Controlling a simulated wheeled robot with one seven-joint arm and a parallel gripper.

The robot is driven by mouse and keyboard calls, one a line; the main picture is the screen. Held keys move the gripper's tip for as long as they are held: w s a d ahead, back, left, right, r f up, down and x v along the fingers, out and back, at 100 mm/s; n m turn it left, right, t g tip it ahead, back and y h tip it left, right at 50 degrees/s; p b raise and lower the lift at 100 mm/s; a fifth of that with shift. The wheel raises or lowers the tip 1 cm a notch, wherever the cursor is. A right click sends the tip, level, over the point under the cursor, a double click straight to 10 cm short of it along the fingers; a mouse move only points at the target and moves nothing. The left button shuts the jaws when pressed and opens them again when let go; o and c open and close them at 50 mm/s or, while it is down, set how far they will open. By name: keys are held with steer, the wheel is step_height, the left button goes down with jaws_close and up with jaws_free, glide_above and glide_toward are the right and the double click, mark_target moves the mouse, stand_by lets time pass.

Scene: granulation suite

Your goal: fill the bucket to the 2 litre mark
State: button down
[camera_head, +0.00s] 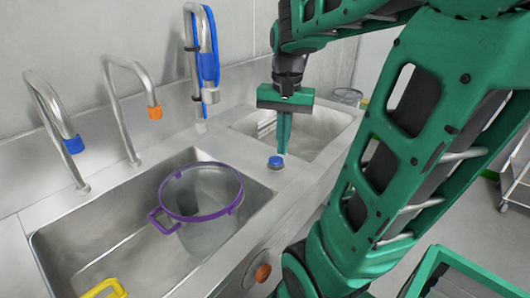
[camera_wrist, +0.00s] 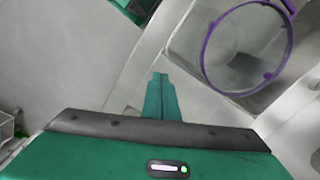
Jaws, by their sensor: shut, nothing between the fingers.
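The clear bucket (camera_head: 203,232) with a purple rim and purple handle stands in the left sink basin (camera_head: 75,240). It also shows at the upper right of the wrist view (camera_wrist: 245,50). I see no water in it, and I cannot read any mark. The orange-tipped spout (camera_head: 154,112) is behind it, with no stream showing. My gripper (camera_head: 281,150) is shut and empty, pointing down just above a blue knob (camera_head: 275,162) on the deck between the basins. I cannot tell whether the fingertips touch the knob. It is not visible in the wrist view (camera_wrist: 160,78).
A blue-tipped spout (camera_head: 74,144) stands at the left, and a blue hose (camera_head: 210,60) hangs on a post at the back. An orange knob (camera_head: 262,272) is on the sink front. A yellow handle (camera_head: 103,289) shows in the left basin. The right basin (camera_head: 310,130) looks empty.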

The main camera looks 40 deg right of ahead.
mark_target(276, 161)
steer(key=w+d+r+m, duration=0.4)
steer(key=w+d+m, duration=0.1)
steer(key=w, duration=0.4)
steer(key=shift+w+d+r, duration=0.15)
steer(key=shift+w+r, duration=0.1)
steer(key=shift+w, duration=0.05)
steer(key=shift+f, duration=0.1)
step_height(276, 161, down, 14)
steer(key=shift+r, duration=0.1)
